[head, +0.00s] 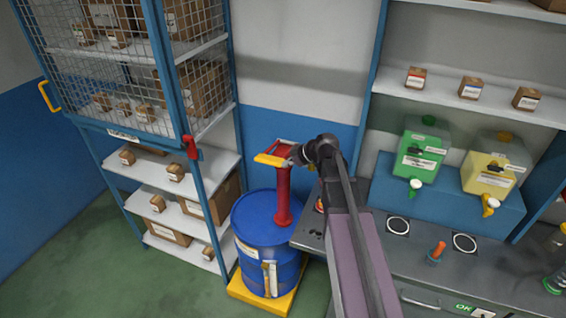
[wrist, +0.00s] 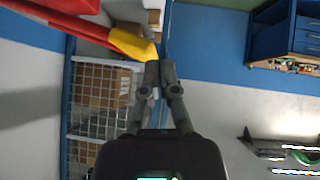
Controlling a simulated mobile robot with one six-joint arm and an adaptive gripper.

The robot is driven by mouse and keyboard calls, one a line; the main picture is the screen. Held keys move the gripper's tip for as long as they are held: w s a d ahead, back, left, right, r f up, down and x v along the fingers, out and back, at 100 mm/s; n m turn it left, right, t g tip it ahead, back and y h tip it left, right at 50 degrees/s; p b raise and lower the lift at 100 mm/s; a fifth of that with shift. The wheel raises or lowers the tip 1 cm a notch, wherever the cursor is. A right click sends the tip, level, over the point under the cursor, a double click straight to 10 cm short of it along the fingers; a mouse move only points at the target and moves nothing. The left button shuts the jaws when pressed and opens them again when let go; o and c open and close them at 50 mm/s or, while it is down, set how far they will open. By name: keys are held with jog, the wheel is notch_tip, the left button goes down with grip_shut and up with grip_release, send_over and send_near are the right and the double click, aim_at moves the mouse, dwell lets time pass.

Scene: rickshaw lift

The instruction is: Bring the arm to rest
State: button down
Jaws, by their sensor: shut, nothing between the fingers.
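My gripper (head: 297,154) is at the end of my raised arm, beside the yellow-handled top of a red hand pump (head: 283,190) in the head view. In the wrist view my gripper (wrist: 161,72) has its two fingers together with nothing between them. The yellow end of the pump handle (wrist: 133,45) lies just left of the fingertips there. Whether the fingers touch it I cannot tell. The pump stands upright on a blue drum (head: 262,222).
The drum stands on a yellow base (head: 246,292). A shelf rack with a mesh cage (head: 95,60) is at left. A grey bench (head: 412,262) at right holds green (head: 418,150) and yellow (head: 494,170) containers on a blue block. Green floor is clear at lower left.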

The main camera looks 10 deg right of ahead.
dwell(0.6)
jog(key=s+a+f+m+g+h+b, duration=0.1)
jog(key=s+f+m+g+h+b, duration=0.5)
jog(key=s+f+m+b, duration=0.6)
jog(key=s+f+b, duration=0.3)
jog(key=s+f, duration=0.5)
jog(key=s, duration=0.1)
jog(key=shift+s+a+f+h, duration=0.25)
jog(key=shift+f+h, duration=0.05)
jog(key=shift+h, duration=0.1)
jog(key=shift+a, duration=0.1)
